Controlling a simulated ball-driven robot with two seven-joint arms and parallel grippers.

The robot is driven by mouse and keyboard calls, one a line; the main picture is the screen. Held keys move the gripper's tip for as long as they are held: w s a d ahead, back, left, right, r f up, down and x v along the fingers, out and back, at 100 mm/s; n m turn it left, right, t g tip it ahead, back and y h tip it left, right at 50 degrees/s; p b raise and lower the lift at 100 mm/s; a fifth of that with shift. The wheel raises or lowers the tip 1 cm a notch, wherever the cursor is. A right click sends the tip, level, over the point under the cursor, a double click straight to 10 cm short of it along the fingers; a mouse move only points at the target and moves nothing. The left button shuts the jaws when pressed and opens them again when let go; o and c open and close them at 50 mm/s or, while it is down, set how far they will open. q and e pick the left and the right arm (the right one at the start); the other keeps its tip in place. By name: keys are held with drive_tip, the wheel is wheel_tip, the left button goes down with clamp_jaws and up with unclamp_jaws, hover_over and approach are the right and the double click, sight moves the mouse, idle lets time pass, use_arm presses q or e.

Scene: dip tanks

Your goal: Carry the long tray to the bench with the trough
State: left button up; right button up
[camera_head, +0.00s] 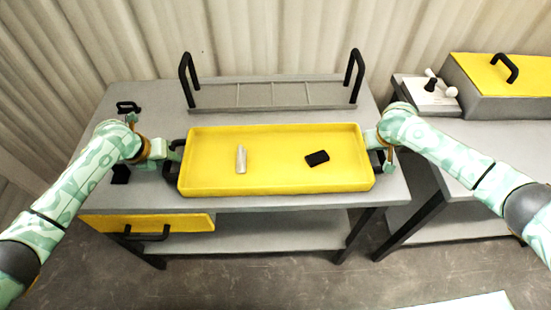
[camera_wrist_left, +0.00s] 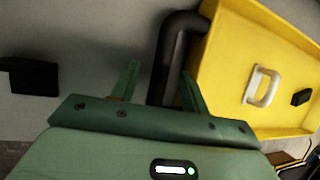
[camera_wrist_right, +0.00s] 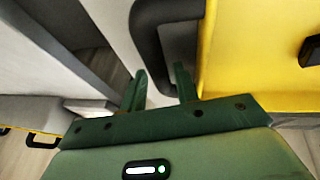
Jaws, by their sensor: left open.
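The long yellow tray (camera_head: 275,183) lies on the grey bench in front of me, with a black handle at each short end. A pale bar-shaped piece (camera_head: 241,159) and a small black block (camera_head: 317,158) lie in it. My left gripper (camera_head: 166,151) is at the tray's left end; in the left wrist view its open fingers (camera_wrist_left: 158,88) stand apart, with the black handle (camera_wrist_left: 168,62) showing between them. My right gripper (camera_head: 380,142) is at the right end; in the right wrist view its fingers (camera_wrist_right: 160,88) are apart by the other handle (camera_wrist_right: 145,40). I cannot tell whether they touch it.
Behind the tray stands a grey divided rack (camera_head: 270,95) with two tall black handles. A second bench (camera_head: 470,135) at the right carries a grey box with a yellow lid (camera_head: 500,75) and a small white lever unit (camera_head: 428,92). A yellow drawer (camera_head: 150,223) juts below the front bench.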

use_arm(q)
drive_tip(key=shift+w+d+f, duration=0.1)
drive_tip(key=shift+f, duration=0.25)
use_arm(e)
drive_tip(key=shift+w+d+f, duration=0.1)
drive_tip(key=shift+w+f, duration=0.05)
drive_tip(key=shift+f, duration=0.15)
use_arm(q)
drive_tip(key=c, duration=0.6)
use_arm(e)
drive_tip(key=c, duration=0.5)
use_arm(q)
clamp_jaws()
use_arm(e)
clamp_jaws()
use_arm(q)
drive_tip(key=shift+w+r, duration=0.1)
drive_tip(key=shift+r, duration=0.05)
use_arm(e)
drive_tip(key=shift+r, duration=0.15)
